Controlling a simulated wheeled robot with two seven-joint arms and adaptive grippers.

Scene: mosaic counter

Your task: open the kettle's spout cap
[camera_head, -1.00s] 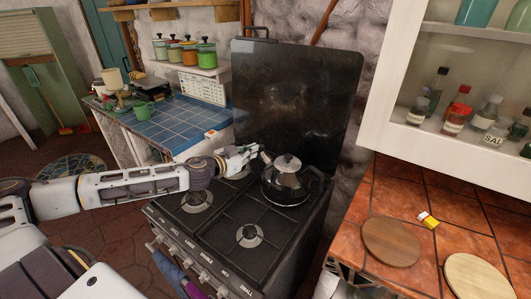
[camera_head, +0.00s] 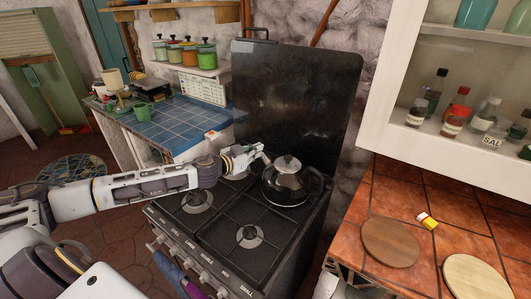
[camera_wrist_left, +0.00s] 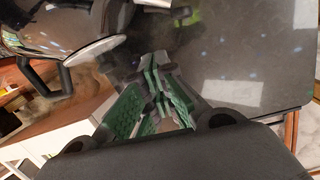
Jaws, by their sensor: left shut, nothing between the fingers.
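The kettle (camera_head: 286,186) is dark and glossy with a silver lid and stands upright on the back right of the stove. Its spout (camera_head: 266,159) points left, toward my left gripper. Whether its cap is open or shut is too small to tell. My left gripper (camera_head: 259,149) is shut and empty, just left of and slightly above the spout tip; I cannot tell if it touches. In the left wrist view, the green-padded fingers of my left gripper (camera_wrist_left: 158,72) are together, and part of the kettle (camera_wrist_left: 65,22) shows at upper left. My right gripper is out of view.
The black stove (camera_head: 248,235) has a raised back lid (camera_head: 297,100) close behind the kettle. A tiled counter (camera_head: 365,205) with round boards (camera_head: 391,242) is on the right. A blue-tiled counter (camera_head: 176,124) is on the left.

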